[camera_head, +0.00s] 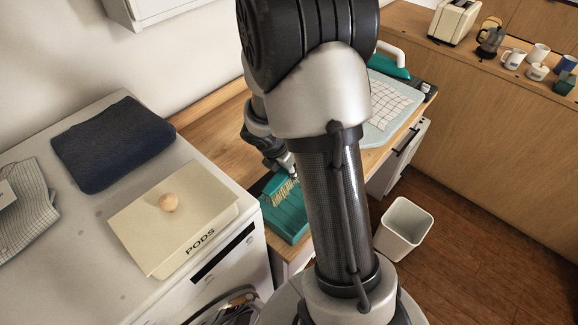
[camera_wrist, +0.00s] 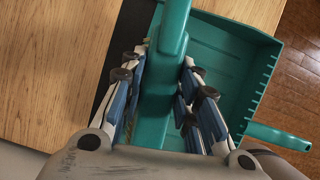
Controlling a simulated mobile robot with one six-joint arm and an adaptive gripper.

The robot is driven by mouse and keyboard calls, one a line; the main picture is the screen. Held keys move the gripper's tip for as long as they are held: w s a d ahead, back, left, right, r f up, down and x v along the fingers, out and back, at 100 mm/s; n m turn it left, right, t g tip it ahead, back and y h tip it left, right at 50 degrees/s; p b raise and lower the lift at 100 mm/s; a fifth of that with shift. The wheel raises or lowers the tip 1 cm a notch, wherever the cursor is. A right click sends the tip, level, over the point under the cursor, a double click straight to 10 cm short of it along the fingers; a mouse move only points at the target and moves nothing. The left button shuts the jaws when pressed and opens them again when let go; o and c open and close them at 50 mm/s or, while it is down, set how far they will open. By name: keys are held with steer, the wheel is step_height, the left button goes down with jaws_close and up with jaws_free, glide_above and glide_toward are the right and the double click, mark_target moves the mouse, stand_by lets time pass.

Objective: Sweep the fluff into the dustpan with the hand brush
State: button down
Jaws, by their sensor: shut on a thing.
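My gripper (camera_wrist: 160,90) is shut on the teal handle of the hand brush (camera_wrist: 174,28), which runs between the fingers in the wrist view. In the head view my gripper (camera_head: 284,165) is at the worktop's near edge, partly behind my arm. The brush's pale bristles (camera_head: 285,191) point down at the teal dustpan (camera_head: 284,221); I cannot tell whether they touch it. The dustpan also shows in the wrist view (camera_wrist: 232,50), right of and below the brush, with its toothed side and handle stub. I cannot make out any fluff in either view.
A washer top (camera_head: 90,222) at left holds a dark folded cloth (camera_head: 112,143) and a PODS box (camera_head: 175,222) with a round knob. The wooden worktop (camera_head: 215,133) carries a pale board with checked cloth (camera_head: 393,104). A white bin (camera_head: 404,229) stands on the floor.

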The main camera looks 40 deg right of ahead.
steer(key=shift+r+p, duration=3.35)
steer(key=shift+r, duration=0.3)
steer(key=shift+f, duration=0.1)
